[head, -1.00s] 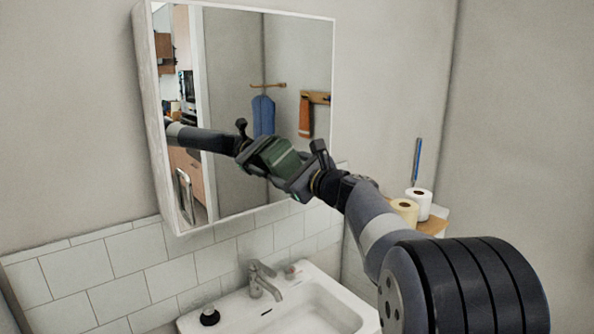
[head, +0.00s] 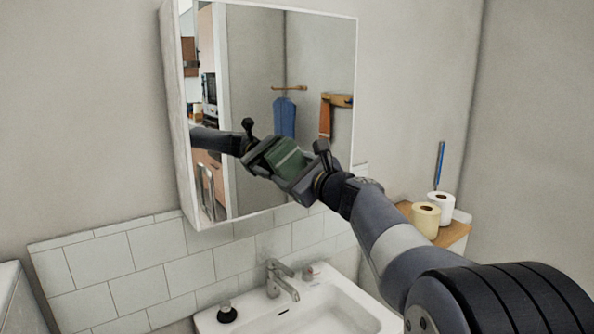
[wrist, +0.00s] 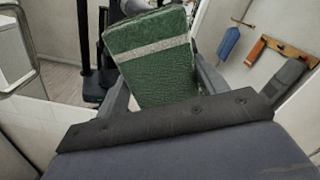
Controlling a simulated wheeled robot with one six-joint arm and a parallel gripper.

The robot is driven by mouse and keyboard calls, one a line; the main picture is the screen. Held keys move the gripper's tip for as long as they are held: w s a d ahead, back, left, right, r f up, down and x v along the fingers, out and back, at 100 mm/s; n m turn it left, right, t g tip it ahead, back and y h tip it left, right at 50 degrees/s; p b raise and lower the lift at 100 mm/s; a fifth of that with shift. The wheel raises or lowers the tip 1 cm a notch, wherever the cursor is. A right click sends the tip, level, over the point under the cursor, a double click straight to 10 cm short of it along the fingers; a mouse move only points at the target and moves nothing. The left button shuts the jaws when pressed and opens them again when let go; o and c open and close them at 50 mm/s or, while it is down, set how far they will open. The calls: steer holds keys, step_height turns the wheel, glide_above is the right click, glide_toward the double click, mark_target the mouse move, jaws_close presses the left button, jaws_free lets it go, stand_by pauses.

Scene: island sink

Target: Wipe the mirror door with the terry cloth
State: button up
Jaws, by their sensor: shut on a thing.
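The mirror door (head: 335,60) is the front of a white wall cabinet above the sink and looks shut. My gripper (head: 294,172) is shut on the terry cloth (head: 289,163), a dark green folded pad with a pale stripe. The gripper holds the cloth at the lower middle of the mirror, where it meets its own reflection. Whether the cloth presses flat on the glass is hard to tell. In the wrist view the cloth (wrist: 150,65) sits between the fingers, with the mirror's reflected room behind it.
A white sink (head: 345,302) with a tap (head: 280,278) and a dark-topped item (head: 227,313) stands below the cabinet. Paper rolls (head: 426,218) and a blue upright item (head: 439,165) stand on a wooden shelf at right. The hanging towels show in the mirror.

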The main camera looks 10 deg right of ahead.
steer(key=shift+s, duration=0.1)
steer(key=shift+b+v, duration=0.55)
steer(key=shift+v, duration=2.25)
steer(key=v, duration=0.3)
